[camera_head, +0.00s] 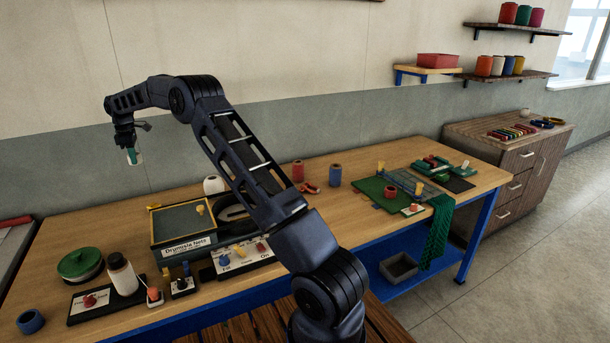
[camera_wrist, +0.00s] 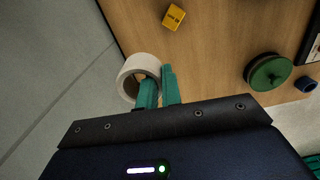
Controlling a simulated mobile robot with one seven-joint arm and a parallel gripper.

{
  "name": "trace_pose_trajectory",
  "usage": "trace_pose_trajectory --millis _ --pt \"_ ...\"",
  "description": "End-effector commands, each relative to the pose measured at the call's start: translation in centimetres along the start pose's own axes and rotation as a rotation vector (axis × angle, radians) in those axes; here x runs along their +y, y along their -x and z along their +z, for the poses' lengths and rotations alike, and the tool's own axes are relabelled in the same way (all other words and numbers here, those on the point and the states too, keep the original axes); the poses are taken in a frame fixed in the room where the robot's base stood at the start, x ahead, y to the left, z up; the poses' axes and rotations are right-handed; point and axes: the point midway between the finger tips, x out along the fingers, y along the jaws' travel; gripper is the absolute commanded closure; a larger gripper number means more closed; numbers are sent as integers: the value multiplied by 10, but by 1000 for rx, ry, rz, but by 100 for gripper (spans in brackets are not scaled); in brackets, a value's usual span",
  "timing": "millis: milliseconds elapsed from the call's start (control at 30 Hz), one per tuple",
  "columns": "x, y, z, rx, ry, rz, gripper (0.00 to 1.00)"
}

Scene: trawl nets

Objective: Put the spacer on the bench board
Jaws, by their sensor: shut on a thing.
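My gripper (camera_head: 132,150) is raised above the left end of the workbench, near the wall. In the wrist view my teal fingers (camera_wrist: 160,88) are shut on the wall of a white hollow cylinder (camera_wrist: 128,72), one finger inside its opening and one outside. It looks like the spacer, held clear of the bench. In the head view only a small white part shows between the fingers. A flat green board (camera_head: 367,188) lies toward the right of the workbench (camera_head: 330,222); it may be the bench board. Small things stand on and around it.
A green lidded tin (camera_head: 80,262), a blue ring (camera_head: 30,321), a white bottle (camera_head: 122,275) and a framed tray box (camera_head: 172,243) crowd the left of the bench. Red and blue spools (camera_head: 335,175) stand at the back. A green net (camera_head: 438,230) hangs over the right front edge.

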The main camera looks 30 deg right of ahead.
Motion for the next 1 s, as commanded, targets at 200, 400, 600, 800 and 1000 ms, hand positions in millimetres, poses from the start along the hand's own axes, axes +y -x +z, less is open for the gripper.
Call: trace_pose_trajectory --millis 200,400,600,800,1000 --pt "37 3 94 0 -62 2 100" --pt "60 4 178 -1 -113 1 100" --pt "73 6 252 0 -161 1 100" --pt "80 7 319 0 -211 1 100" --pt "83 8 383 0 -268 1 100"
